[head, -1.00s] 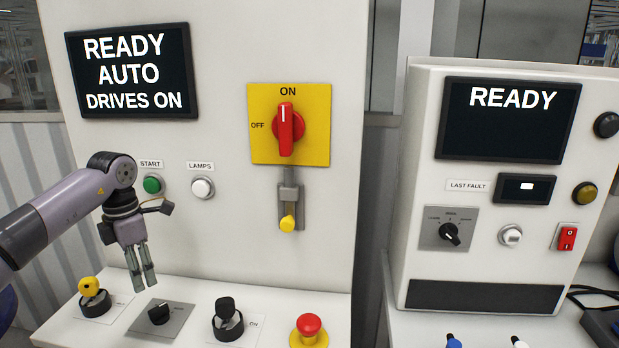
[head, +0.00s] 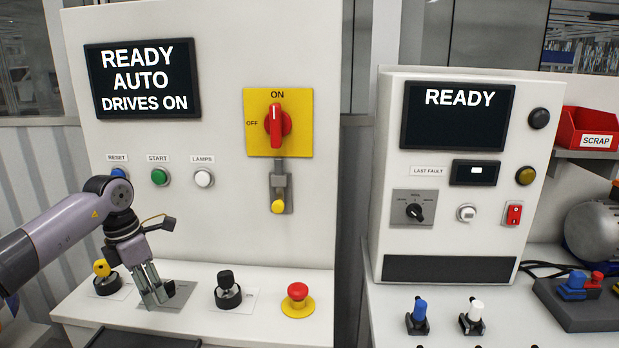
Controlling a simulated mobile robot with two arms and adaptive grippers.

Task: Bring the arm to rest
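My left gripper (head: 154,299) shows in the head view at the lower left, pointing down over the console shelf. Its fingers look close together with nothing visible between them, but I cannot tell if they are fully shut. It hangs in front of the mode selector plate (head: 183,291) and hides most of that knob. I cannot tell whether it touches the plate. My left arm (head: 62,234) comes in from the left edge, in front of the cabinet. My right gripper is not in view.
A yellow key switch (head: 105,279) is left of the gripper, a black key switch (head: 227,292) right of it. A red emergency stop (head: 298,298) stands further right. The left screen (head: 143,78) reads READY AUTO DRIVES ON. A second cabinet (head: 455,240) stands at right with joysticks before it.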

